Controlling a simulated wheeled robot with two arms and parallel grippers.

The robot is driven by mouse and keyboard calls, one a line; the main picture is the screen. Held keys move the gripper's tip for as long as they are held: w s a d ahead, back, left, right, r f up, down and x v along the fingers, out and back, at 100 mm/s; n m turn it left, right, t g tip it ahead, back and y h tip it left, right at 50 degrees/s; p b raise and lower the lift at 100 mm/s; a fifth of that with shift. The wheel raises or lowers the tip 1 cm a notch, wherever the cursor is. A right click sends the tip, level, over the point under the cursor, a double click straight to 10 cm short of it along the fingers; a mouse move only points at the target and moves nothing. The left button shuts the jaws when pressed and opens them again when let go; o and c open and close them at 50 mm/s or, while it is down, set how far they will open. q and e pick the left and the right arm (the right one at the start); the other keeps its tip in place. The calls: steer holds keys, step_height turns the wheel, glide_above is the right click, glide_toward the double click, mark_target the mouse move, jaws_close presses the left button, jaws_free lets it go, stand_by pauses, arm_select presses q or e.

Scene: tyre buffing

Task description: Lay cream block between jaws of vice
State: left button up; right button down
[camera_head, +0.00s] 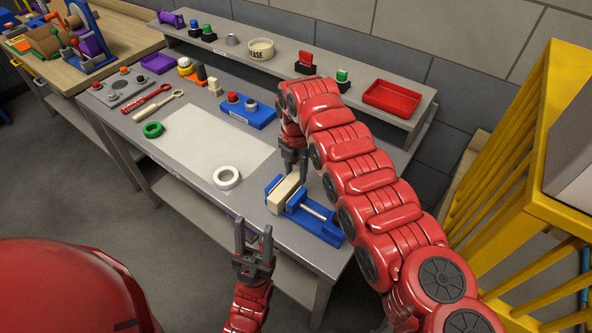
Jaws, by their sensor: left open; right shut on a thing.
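The cream block (284,196) is at the blue vice (313,222) near the front right of the grey bench. It lies over the left part of the vice, at its jaws; I cannot tell how deep it sits between them. My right gripper (293,179) reaches down from above and is shut on the block's far end. The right arm hides part of the bench behind it. My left gripper (254,238) is open and empty, in front of the bench's front edge, left of and nearer than the vice.
A white tape roll (227,177) and a green ring (153,129) lie by a pale mat (208,148). A blue button box (247,111) stands behind. The raised shelf holds a red tray (392,98). A yellow rack (530,190) stands at right.

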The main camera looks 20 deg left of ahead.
steer(key=shift+f, duration=0.15)
steer(key=shift+c, duration=1.8)
jaws_free()
steer(key=shift+r, duration=2.6)
